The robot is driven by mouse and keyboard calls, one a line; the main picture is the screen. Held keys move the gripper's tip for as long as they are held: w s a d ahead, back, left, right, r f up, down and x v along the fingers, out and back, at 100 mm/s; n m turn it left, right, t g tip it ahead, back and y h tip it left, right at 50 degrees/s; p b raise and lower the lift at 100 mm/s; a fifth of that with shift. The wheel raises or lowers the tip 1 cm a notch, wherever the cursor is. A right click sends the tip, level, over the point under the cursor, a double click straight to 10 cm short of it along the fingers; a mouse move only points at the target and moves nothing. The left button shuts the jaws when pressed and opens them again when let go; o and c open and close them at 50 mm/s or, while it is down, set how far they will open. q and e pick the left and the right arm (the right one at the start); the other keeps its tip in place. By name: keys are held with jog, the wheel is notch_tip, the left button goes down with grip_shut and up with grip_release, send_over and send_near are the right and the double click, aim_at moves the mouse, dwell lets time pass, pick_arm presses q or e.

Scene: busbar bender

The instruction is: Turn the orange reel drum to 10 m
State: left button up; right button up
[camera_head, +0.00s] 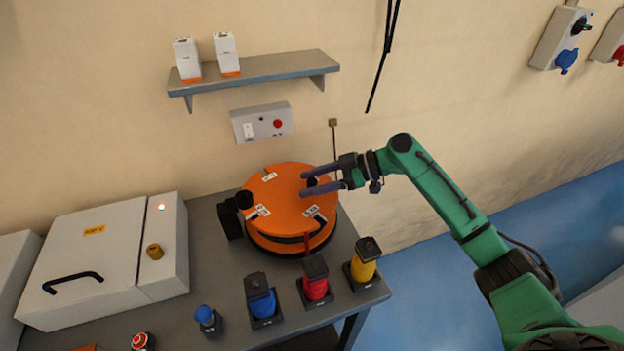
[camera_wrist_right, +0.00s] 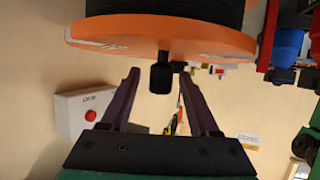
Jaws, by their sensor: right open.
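The orange reel drum (camera_head: 283,193) lies flat on the grey bench, with several small white labels on its top; their print is too small to read. A short black knob (camera_head: 312,181) stands on the drum's top near its back right edge. My right gripper (camera_head: 303,182) reaches in from the right over the drum, its two dark fingers open around the knob. In the right wrist view the knob (camera_wrist_right: 161,78) sits between the open fingertips (camera_wrist_right: 159,74), with gaps on both sides. The drum's rim (camera_wrist_right: 160,32) fills the top there. My left gripper is not in view.
A red upright marker (camera_head: 306,243) stands at the drum's front edge. Blue, red and yellow devices (camera_head: 315,285) line the bench front. A white cabinet (camera_head: 100,255) stands left. A shelf (camera_head: 270,68) and a grey switch box (camera_head: 262,122) are on the wall behind.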

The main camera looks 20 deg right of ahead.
grip_shut()
dwell(1.4)
